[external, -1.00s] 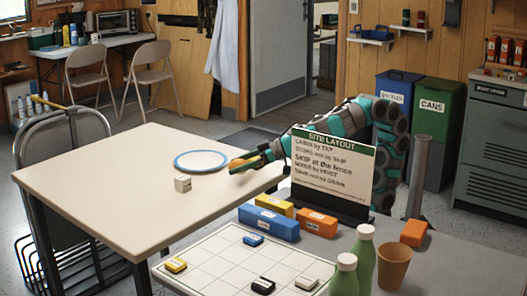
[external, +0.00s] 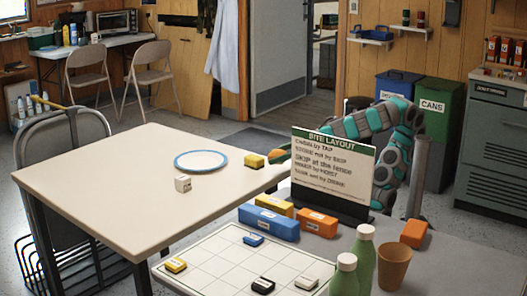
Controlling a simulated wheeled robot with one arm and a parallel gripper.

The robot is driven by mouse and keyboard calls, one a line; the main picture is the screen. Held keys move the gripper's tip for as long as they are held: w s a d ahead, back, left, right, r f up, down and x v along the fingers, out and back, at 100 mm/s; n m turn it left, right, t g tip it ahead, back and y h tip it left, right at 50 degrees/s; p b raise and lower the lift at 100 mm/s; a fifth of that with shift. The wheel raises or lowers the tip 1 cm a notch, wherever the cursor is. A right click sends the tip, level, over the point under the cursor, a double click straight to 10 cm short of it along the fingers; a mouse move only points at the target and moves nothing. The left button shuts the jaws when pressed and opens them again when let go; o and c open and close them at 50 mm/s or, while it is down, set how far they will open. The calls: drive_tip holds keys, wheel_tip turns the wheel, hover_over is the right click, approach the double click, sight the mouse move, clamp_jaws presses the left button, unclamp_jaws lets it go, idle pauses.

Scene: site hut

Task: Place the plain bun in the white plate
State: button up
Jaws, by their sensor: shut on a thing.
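The white plate (external: 201,161) with a blue rim lies flat on the pale table, and it looks empty. My gripper (external: 281,155) is at the table's right edge, to the right of the plate and mostly hidden behind the site layout sign. It is shut on a small orange-brown thing (external: 277,157), which I take for the plain bun. Only a little of it shows past the sign, so its shape is hard to tell.
A small white block (external: 183,184) stands in front of the plate. The site layout sign (external: 332,163) stands on the near table beside blue, yellow and orange blocks. The pale table's left part is clear.

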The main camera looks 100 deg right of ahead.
drive_tip(key=w+d+m+h, duration=0.1)
drive_tip(key=w+d, duration=0.1)
drive_tip(key=w+d+r+m+g+h, duration=0.1)
drive_tip(key=w+d, duration=0.1)
drive_tip(key=w+d+r+m+h, duration=0.1)
drive_tip(key=w+d, duration=0.1)
drive_tip(key=d, duration=0.1)
drive_tip(key=shift+g+h+b, duration=0.3)
drive_tip(key=shift+h, duration=0.1)
drive_tip(key=w+d+m+g+h, duration=0.1)
drive_tip(key=d, duration=0.2)
drive_tip(key=w+d+m+h, duration=0.1)
drive_tip(key=w+d, duration=0.1)
drive_tip(key=d, duration=0.2)
drive_tip(key=w+d+m+g+h, duration=0.1)
drive_tip(key=w+d, duration=0.1)
drive_tip(key=d, duration=0.1)
drive_tip(key=shift+w+d+r+m+g+b, duration=0.1)
drive_tip(key=shift+w+d+m+g+b, duration=0.1)
drive_tip(key=shift+d+m+g+b, duration=0.15)
drive_tip(key=m+g+h, duration=0.3)
drive_tip(key=m+g, duration=0.1)
drive_tip(key=m, duration=0.1)
hover_over(191, 160)
drive_tip(key=shift+a+f+p, duration=0.15)
drive_tip(key=shift+f+p, duration=0.2)
drive_tip(key=shift+f, duration=2)
drive_tip(key=shift+f+b, duration=0.65)
drive_tip(key=shift+b, duration=0.4)
drive_tip(key=o, duration=1.1)
